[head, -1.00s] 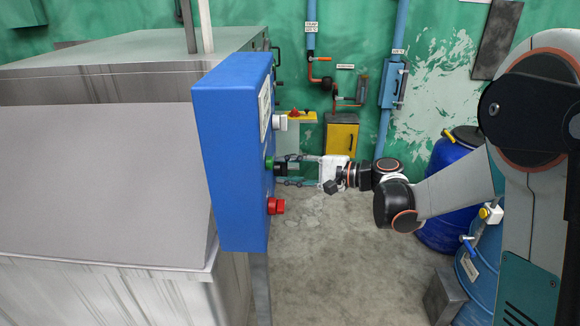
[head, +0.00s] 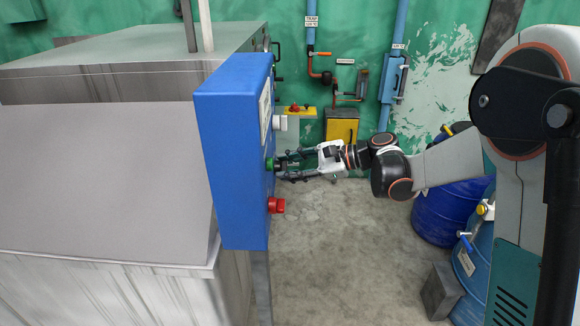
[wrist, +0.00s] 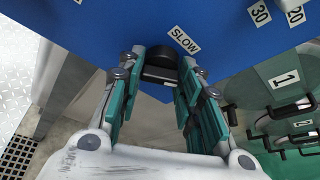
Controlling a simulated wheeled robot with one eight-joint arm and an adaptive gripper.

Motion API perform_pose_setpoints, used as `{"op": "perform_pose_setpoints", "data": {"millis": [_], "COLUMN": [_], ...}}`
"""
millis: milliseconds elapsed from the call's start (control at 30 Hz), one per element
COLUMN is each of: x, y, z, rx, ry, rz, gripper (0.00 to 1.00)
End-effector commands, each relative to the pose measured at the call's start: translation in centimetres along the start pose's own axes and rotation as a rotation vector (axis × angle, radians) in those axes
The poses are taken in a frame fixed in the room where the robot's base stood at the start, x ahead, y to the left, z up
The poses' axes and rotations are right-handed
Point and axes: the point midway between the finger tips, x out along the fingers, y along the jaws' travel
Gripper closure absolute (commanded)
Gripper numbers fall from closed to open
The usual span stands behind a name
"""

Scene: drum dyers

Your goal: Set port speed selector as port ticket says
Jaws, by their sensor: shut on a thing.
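The blue control box (head: 232,150) stands at the left-centre, its front face turned right and seen nearly edge-on. My gripper (head: 280,166) is at that face, beside a small green part (head: 269,164). In the wrist view my gripper (wrist: 160,72) has its two fingers on either side of a dark selector knob (wrist: 160,68) and is shut on it. A SLOW label (wrist: 184,40) is on the blue face just beside the knob. The knob's pointer cannot be made out. A pale plate (head: 265,105) on the box face is too oblique to read.
A white knob (head: 280,123) sits above my gripper and a red button (head: 276,206) below it on the box. Blue drums (head: 447,212) stand at right; the floor between is clear.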

Motion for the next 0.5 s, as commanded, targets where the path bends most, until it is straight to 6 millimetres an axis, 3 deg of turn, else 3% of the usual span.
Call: {"op": "perform_pose_setpoints", "data": {"millis": [433, 467, 500], "x": [0.01, 0.01, 0.01], "y": [0.03, 0.03, 0.03], "z": [-0.03, -0.03, -0.03], "rx": [0.008, 0.008, 0.007], "ry": [0.001, 0.001, 0.001], "rz": [0.004, 0.004, 0.004], "gripper": [0.91, 0.63, 0.53]}}
